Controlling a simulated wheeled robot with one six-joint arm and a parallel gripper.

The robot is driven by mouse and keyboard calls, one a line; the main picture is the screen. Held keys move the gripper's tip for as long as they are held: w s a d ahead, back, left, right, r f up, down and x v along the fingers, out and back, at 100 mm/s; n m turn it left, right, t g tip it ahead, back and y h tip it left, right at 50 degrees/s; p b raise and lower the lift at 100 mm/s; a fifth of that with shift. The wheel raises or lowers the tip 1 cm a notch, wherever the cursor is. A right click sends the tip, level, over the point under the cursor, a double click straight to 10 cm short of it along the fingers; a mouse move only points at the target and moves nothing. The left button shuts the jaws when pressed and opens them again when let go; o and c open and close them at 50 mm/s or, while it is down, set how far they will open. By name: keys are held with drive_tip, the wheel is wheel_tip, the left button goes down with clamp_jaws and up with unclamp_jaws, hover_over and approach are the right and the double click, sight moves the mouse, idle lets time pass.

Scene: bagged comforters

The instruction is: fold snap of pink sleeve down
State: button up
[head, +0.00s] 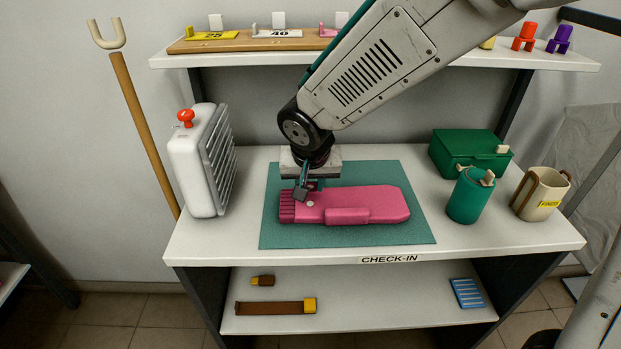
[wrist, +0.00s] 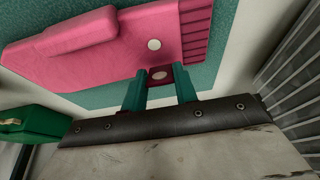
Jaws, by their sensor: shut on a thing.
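The pink sleeve (head: 385,203) lies flat on the teal mat (head: 400,235), its ribbed end to the left. It also shows in the wrist view (wrist: 110,55), with a white snap stud (wrist: 154,44) near its edge. A dark red snap tab (wrist: 159,76) with a pale stud sticks out from that edge. My gripper (wrist: 159,84) is shut on this tab, a finger on each side of it. In the head view my gripper (head: 306,190) is at the sleeve's back edge near the ribbed end, and it hides the tab there.
A white ribbed case (head: 195,165) with a red knob stands left of the mat. A green box (head: 465,150), a green canister (head: 468,198) and a cream mug (head: 537,195) stand at the right. The front strip of the counter (head: 230,255) is clear.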

sight(310, 193)
drive_tip(key=shift+s+f+t, duration=0.3)
drive_tip(key=shift+s+t, duration=0.1)
drive_tip(key=shift+t, duration=0.55)
drive_tip(key=shift+s+f+t, duration=0.25)
drive_tip(key=shift+s+t, duration=0.1)
drive_tip(key=shift+t, duration=0.6)
drive_tip(key=shift+s+f+t, duration=0.2)
drive_tip(key=shift+f+t, duration=0.1)
drive_tip(key=shift+t, duration=0.5)
drive_tip(key=shift+s+f+t, duration=0.15)
drive_tip(key=shift+f+t, duration=0.1)
drive_tip(key=shift+t, duration=0.55)
drive_tip(key=o, duration=1)
